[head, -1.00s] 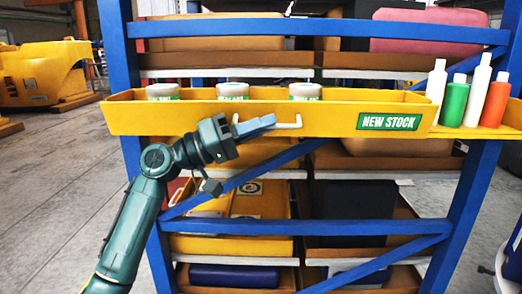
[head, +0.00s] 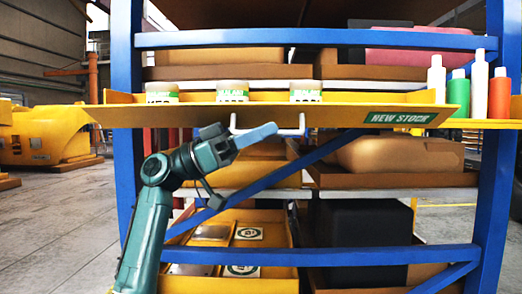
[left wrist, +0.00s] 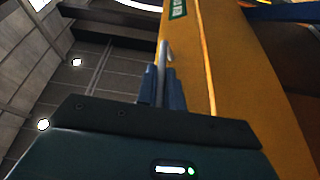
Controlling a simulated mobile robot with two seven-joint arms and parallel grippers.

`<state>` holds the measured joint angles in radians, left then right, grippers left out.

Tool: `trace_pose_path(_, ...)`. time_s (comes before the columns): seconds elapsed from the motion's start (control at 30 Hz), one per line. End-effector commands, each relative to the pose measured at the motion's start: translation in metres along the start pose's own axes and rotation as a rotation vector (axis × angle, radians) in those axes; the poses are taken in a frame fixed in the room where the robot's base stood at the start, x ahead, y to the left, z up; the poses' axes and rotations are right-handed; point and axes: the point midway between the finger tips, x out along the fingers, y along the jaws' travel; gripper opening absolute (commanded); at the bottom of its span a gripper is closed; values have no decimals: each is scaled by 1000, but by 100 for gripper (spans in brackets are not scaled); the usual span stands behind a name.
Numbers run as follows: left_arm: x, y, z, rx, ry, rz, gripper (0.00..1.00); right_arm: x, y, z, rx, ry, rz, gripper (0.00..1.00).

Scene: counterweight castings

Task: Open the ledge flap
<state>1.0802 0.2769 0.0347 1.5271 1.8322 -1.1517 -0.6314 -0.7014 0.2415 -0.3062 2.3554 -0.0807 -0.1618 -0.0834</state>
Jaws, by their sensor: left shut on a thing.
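The yellow ledge flap (head: 330,117), with a green "NEW STOCK" label (head: 401,117), leans outward from the ledge, its outer face turned downward. Its yellow face also fills the middle of the left wrist view (left wrist: 195,75). A white bar handle (head: 292,132) sticks out from the flap's outer face. My left gripper (head: 266,131) is below the flap's front edge, shut on the handle. In the left wrist view the gripper's fingers (left wrist: 160,88) are on either side of the handle bar (left wrist: 163,55). My right gripper is not in view.
Three labelled jars (head: 232,91) stand behind the flap. White, green and orange bottles (head: 479,85) stand on the ledge's right end. Blue rack posts (head: 126,60) and a diagonal brace (head: 325,149) frame boxes below. Open floor (head: 60,205) is at left.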

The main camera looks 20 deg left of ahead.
Motion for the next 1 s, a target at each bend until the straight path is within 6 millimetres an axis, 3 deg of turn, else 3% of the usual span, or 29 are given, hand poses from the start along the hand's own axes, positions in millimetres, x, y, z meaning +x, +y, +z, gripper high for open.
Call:
trace_pose_path(0.4,-5,2,10,183,4,75,0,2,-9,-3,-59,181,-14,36)
trace_pose_path(0.97,-5,2,10,211,5,85,0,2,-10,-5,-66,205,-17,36)
trace_pose_path(1.0,-5,2,10,210,5,85,11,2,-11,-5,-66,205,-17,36)
